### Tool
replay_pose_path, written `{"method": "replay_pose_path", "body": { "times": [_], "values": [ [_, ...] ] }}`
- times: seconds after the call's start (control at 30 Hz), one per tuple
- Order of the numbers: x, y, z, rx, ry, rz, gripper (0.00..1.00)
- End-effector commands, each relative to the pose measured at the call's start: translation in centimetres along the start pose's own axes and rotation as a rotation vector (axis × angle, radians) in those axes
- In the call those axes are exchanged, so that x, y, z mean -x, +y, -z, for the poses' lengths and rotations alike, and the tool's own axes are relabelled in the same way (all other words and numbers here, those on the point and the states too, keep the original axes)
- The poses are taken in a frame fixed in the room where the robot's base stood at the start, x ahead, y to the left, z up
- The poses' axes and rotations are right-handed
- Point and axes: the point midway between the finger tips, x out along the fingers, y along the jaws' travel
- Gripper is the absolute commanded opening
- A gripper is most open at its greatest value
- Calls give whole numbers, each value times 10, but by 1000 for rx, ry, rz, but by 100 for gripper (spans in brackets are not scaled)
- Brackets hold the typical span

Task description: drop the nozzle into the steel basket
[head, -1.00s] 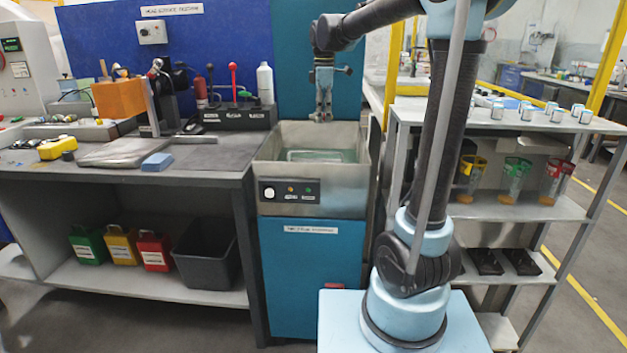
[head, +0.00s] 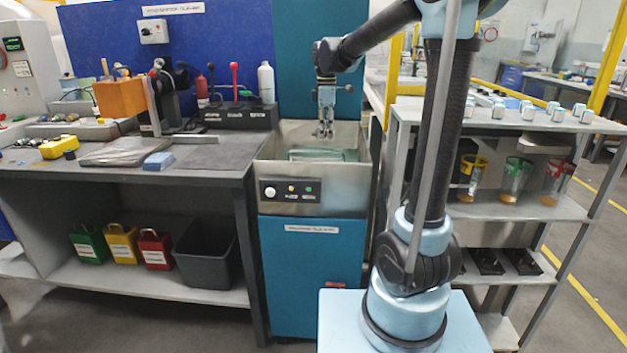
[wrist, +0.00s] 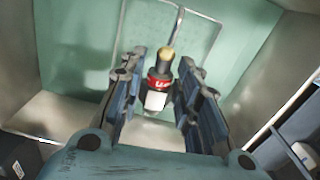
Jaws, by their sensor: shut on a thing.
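My gripper (head: 326,132) hangs down over the open steel tank (head: 315,190), its fingertips inside the rim. In the wrist view my gripper (wrist: 156,102) is shut on the nozzle (wrist: 157,82), a small dark piece with a red and white label and a brass-coloured end. The steel basket (head: 300,154) shows only as a faint rectangular outline in the greenish tank. In the wrist view its thin outline (wrist: 213,45) lies below and around the nozzle. A thin metal rod shows beyond the brass end; I cannot tell what it belongs to. The nozzle is apart from the tank walls.
A grey workbench (head: 100,180) with tools and an orange block (head: 120,98) stands left of the tank. A shelf rack (head: 500,205) with several cups stands to the right. A blue wall panel rises close behind my gripper. The tank's walls surround the gripper.

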Motion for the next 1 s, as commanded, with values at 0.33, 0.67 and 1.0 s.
{"method": "replay_pose_path", "body": {
  "times": [0.33, 0.67, 1.0],
  "values": [
    [0, 0, 0, 0, 0, 0, 53],
    [0, 0, 1, 1, 0, 0, 54],
    [37, 0, 0, 1, 0, 0, 54]
  ]
}}
